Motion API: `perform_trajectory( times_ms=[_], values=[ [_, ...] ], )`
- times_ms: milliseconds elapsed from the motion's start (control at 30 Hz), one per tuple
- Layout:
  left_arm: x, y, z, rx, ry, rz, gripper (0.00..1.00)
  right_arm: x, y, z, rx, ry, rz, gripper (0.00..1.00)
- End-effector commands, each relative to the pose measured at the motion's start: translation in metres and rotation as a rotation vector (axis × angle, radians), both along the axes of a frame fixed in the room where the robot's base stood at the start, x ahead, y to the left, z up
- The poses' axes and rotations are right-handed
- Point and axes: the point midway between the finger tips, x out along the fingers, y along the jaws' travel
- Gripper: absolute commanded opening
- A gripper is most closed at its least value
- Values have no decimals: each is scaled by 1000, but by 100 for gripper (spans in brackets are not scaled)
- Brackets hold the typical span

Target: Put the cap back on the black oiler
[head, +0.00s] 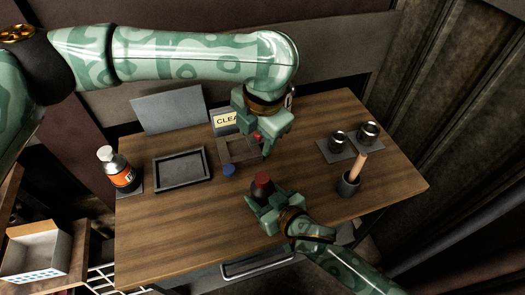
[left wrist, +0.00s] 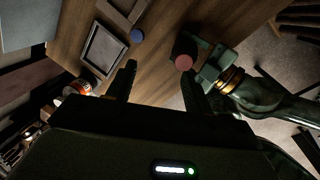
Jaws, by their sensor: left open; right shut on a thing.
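The black oiler (head: 259,195) stands near the middle front of the table, with a red cap (head: 263,180) on its top. In the left wrist view the black body (left wrist: 182,47) shows with the red cap (left wrist: 183,62) as a round disc; I cannot tell how firmly it sits. My right gripper (head: 268,199) is shut on the oiler's body. My left gripper (head: 262,148) is open above the table, behind the oiler and apart from it. In the left wrist view nothing shows between its fingers (left wrist: 160,78).
A blue cap (head: 229,171) lies beside a wooden tray (head: 226,157). A small red piece (head: 257,136) shows by my left gripper. A dark tray (head: 182,184), an orange-labelled bottle (head: 123,178), a cup with a wooden handle (head: 348,187) and two metal pots (head: 338,140) stand around.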

Motion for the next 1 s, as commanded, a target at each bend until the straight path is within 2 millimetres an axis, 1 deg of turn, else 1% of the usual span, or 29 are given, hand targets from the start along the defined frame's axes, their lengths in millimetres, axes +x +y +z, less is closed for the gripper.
perform_trajectory(
  times_ms=[33,167,200,267,300,467,500,567,700,767,800,933,967,1000],
  values=[
    [0,1,1,-22,-18,149,52,0,0,0,0,0,0,0],
    [-2,2,-1,-87,-58,583,52,0,0,0,0,0,0,0],
    [-3,3,-1,-107,-70,717,52,0,0,0,0,0,0,0],
    [-4,3,-3,-136,-87,918,52,0,0,0,0,0,0,0],
    [-5,3,-3,-154,-98,1053,52,0,0,0,0,0,0,0],
    [-9,4,-9,-219,-136,1596,52,0,0,0,0,0,0,0],
    [-11,4,-10,-233,-144,1732,52,0,0,0,0,0,0,0],
    [-13,3,-13,-248,-154,1938,52,0,0,0,0,0,0,0],
    [-20,1,-21,-267,-177,2417,52,0,0,0,0,0,0,0],
    [-22,-1,-23,-270,-187,2614,52,0,0,0,0,0,0,0],
    [-24,-3,-23,-268,-193,2739,52,0,0,0,0,0,0,0],
    [-27,-9,-24,-257,-209,3084,52,0,0,0,0,0,0,0],
    [-27,-9,-24,250,210,-3102,52,0,0,0,0,0,0,0],
    [-28,-10,-24,235,206,-3028,52,0,0,0,0,0,0,0]
  ],
)
